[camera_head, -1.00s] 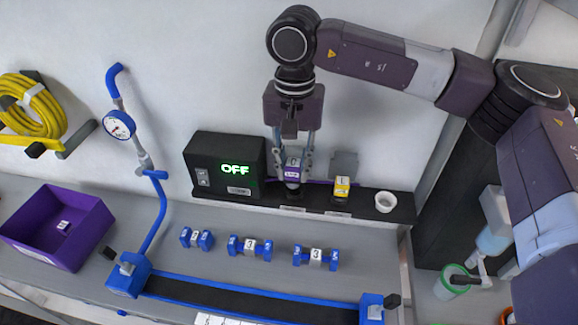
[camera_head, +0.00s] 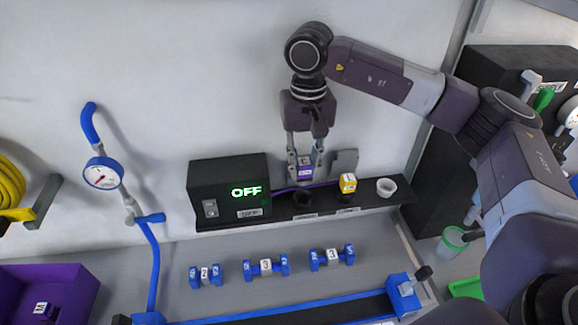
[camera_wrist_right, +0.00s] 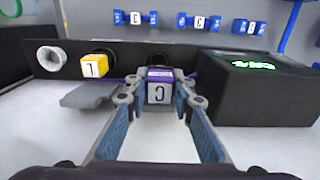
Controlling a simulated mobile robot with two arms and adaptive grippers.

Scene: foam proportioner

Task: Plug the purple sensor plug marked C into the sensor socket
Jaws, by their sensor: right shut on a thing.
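The purple plug (camera_head: 305,172) with a white label is held between the fingers of my right gripper (camera_head: 305,168), which is shut on it. It hangs upright, just above a black round holder (camera_head: 303,198) on the dark shelf. In the right wrist view, the plug (camera_wrist_right: 160,88) sits between the fingertips, its label showing a turned letter like a C. A purple cable (camera_head: 285,190) runs from near the black box toward the plug. A white ring-shaped socket (camera_head: 386,187) stands at the shelf's right end; the wrist view also shows it (camera_wrist_right: 52,57). My left gripper is out of view.
A yellow plug (camera_head: 348,183) stands on the shelf between the black holder and white ring. A black box (camera_head: 230,187) showing OFF is to the left. A grey plate (camera_head: 345,160) stands behind the yellow plug. Several blue blocks (camera_head: 266,267) lie on the bench in front.

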